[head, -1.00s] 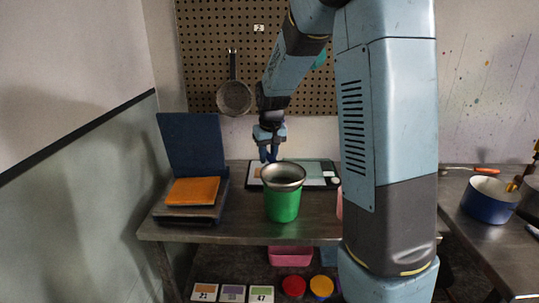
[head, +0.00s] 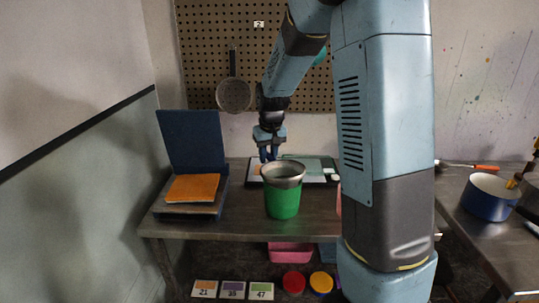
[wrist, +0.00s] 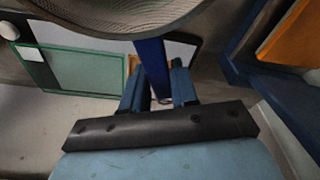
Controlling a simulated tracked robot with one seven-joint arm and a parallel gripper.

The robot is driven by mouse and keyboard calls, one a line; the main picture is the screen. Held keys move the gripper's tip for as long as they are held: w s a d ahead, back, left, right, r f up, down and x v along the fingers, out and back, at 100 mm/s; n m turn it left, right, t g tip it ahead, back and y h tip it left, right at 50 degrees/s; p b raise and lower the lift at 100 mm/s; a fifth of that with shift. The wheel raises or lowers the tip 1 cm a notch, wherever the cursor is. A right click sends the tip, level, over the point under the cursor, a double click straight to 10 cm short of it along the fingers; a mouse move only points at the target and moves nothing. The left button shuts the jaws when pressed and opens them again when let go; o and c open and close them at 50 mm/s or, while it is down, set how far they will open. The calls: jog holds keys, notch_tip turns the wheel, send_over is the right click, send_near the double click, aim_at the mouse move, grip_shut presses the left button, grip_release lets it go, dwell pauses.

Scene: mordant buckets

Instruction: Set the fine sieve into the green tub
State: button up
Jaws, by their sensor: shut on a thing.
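The fine sieve, a round metal mesh bowl (head: 283,169) with a blue handle, is at the mouth of the green tub (head: 283,203). Its rim looks level and its bowl hides the tub's opening. I cannot tell whether it rests on the tub's rim or hangs just above. My gripper (head: 268,153) is behind the tub, pointing down, shut on the blue handle. The tub is not visible there.
The tub stands near the table's front edge. A blue case (head: 192,140) with an orange pad (head: 192,188) is at left. A flat tray (head: 310,170) lies behind. A pan-like sieve (head: 234,95) hangs on the pegboard. A blue pot (head: 489,198) stands on the right table.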

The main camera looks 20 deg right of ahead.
jog(key=shift+f, duration=0.25)
jog(key=o, duration=1)
jog(key=shift+c, duration=0.2)
jog(key=shift+r, duration=0.2)
notch_tip(320, 180, up, 13)
jog(key=s, duration=0.2)
jog(key=shift+s, duration=0.15)
jog(key=shift+s+d+r, duration=0.1)
jog(key=shift+r, duration=0.05)
